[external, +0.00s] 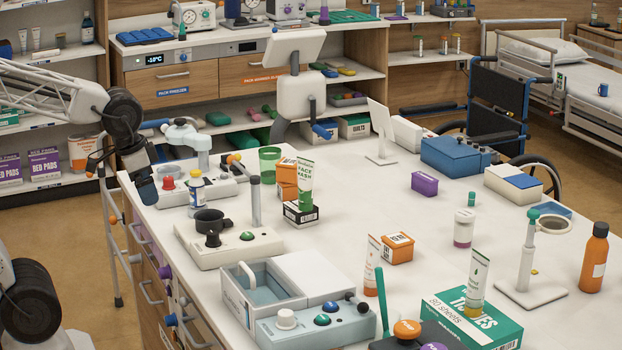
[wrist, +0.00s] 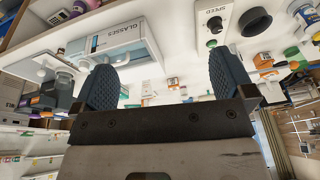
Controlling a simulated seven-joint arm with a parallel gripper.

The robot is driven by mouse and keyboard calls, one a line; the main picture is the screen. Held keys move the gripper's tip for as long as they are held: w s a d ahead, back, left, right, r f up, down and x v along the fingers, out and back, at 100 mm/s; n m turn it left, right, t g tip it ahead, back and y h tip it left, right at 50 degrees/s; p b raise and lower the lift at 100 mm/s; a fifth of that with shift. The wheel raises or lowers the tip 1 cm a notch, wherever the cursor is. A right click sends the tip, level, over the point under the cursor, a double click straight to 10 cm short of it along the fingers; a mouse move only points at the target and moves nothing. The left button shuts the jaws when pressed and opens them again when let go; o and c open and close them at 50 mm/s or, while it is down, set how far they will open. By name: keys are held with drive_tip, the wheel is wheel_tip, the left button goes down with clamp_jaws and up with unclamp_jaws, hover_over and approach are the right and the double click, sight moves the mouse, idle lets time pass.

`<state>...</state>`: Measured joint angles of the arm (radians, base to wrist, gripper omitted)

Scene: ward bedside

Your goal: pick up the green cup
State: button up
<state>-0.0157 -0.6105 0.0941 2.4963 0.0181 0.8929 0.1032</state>
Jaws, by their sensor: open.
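The green cup (external: 270,164) stands on the white counter behind the orange boxes and the face wash tube, which partly hide its lower part. My gripper (external: 147,190) is at the counter's left edge, well to the left of the cup and apart from it. In the wrist view the two dark ribbed fingers (wrist: 175,72) are wide apart with nothing held between them. A green round thing (wrist: 292,52) at the right of the wrist view may be the cup; it is too small to be sure.
Orange boxes (external: 287,170) and the face wash tube (external: 306,186) crowd the cup's front and right. A monitor (external: 297,95) rises behind.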

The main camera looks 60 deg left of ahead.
drive_tip(key=w+a+m+t+y, duration=0.25)
drive_tip(key=w+a+m, duration=0.45)
drive_tip(key=w+a, duration=0.7)
drive_tip(key=w+a+m+t+y, duration=0.1)
drive_tip(key=w+a+m+t, duration=0.2)
drive_tip(key=w+a+m, duration=1.05)
drive_tip(key=m+t, duration=0.5)
drive_tip(key=m, duration=0.5)
approach(271, 151)
drive_tip(key=d, duration=0.2)
drive_tip(key=shift+w+a+r+g, duration=0.2)
drive_tip(key=shift+w+r+g, duration=0.05)
drive_tip(key=shift+w+r, duration=0.2)
drive_tip(key=shift+w, duration=0.1)
drive_tip(key=shift+x, duration=1.2)
drive_tip(key=shift+f, duration=0.1)
drive_tip(key=shift+d+x, duration=0.2)
drive_tip(key=shift+x, duration=2.35)
